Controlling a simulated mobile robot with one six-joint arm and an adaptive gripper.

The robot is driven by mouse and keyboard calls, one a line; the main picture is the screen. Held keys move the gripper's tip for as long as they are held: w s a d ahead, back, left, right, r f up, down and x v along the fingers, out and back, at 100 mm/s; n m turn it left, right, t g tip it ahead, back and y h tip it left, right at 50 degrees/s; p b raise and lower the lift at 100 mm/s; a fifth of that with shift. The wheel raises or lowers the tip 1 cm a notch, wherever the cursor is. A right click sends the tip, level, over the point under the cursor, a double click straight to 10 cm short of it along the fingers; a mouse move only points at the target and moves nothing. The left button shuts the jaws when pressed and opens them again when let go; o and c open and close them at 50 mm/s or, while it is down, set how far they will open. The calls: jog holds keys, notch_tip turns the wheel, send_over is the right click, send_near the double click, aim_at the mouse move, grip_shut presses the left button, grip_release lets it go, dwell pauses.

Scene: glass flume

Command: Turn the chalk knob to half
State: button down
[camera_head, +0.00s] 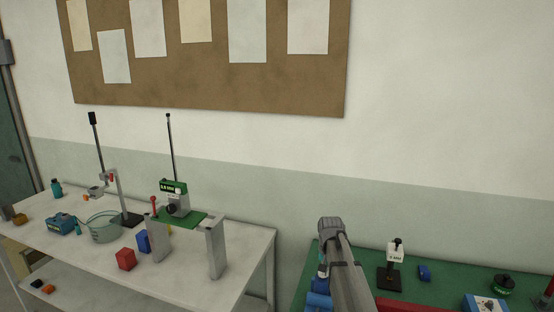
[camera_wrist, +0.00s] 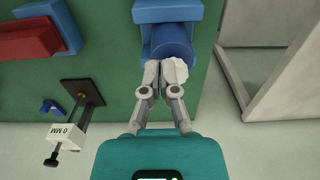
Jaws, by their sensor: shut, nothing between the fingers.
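The chalk knob (camera_wrist: 180,69) is a whitish, scalloped disc at the end of a blue cylinder (camera_wrist: 172,40) in the wrist view. My gripper (camera_wrist: 160,67) is shut and empty, its fingertips in front of the cylinder's end and overlapping the left part of the knob. I cannot tell whether the fingers touch it. The knob's pointer or marks do not show. In the head view the blue housing (camera_head: 319,301) is at the bottom, left of my arm, and the knob cannot be made out there.
The green bench top also holds a stand with a white gauge block (camera_head: 395,252), a small blue block (camera_head: 425,273), a dark green round object (camera_head: 503,284) and a red bar (camera_head: 412,304). A white table (camera_head: 258,246) with glassware and stands is at the left, across a gap.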

aim_at(318, 281)
jog(key=shift+f+b, duration=0.9)
jog(key=shift+f, duration=0.3)
jog(key=shift+w, duration=0.6)
dwell(1.1)
jog(key=shift+w+a, duration=0.3)
jog(key=shift+a, duration=0.55)
dwell(0.8)
jog(key=shift+s+a, duration=0.25)
jog(key=shift+s, duration=0.05)
dwell(0.4)
notch_tip(318, 281, up, 6)
jog(key=p, duration=0.6)
jog(key=shift+s, duration=0.1)
